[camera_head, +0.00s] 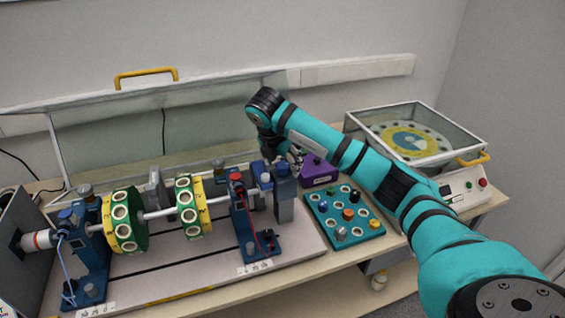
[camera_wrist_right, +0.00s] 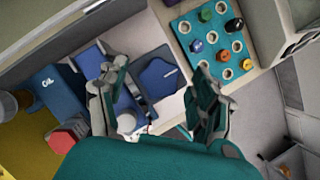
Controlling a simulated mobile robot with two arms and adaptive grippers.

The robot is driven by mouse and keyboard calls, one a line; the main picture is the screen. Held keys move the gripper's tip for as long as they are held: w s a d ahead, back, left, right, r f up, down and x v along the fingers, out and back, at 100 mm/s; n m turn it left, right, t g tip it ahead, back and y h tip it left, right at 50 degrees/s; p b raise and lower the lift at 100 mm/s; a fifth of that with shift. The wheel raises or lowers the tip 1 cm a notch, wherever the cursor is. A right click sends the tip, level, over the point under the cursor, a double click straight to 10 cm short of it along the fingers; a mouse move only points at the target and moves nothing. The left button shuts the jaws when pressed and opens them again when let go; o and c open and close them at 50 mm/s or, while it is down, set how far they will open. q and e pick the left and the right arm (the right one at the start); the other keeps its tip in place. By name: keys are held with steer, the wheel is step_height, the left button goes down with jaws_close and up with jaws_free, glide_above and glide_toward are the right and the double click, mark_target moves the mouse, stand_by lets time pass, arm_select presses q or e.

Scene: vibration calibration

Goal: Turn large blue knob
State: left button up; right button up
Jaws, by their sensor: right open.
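My right gripper (camera_head: 283,156) hangs from the turquoise arm above the right end of the test rig. In the right wrist view my right gripper (camera_wrist_right: 158,82) has its two fingers spread wide, with nothing between them in contact. A smaller blue cap (camera_head: 258,166) sits left of that post. My left gripper is out of view.
A turquoise panel (camera_head: 318,221) with several small coloured knobs lies right of the rig. A purple box (camera_head: 319,171) stands behind it. Two yellow-rimmed discs (camera_head: 128,218) are on the shaft at left. A clear-lidded case (camera_head: 458,126) stands at the back right.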

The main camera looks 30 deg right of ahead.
steer(key=v, duration=1.2)
steer(key=shift+d, duration=0.1)
stand_by(0.6)
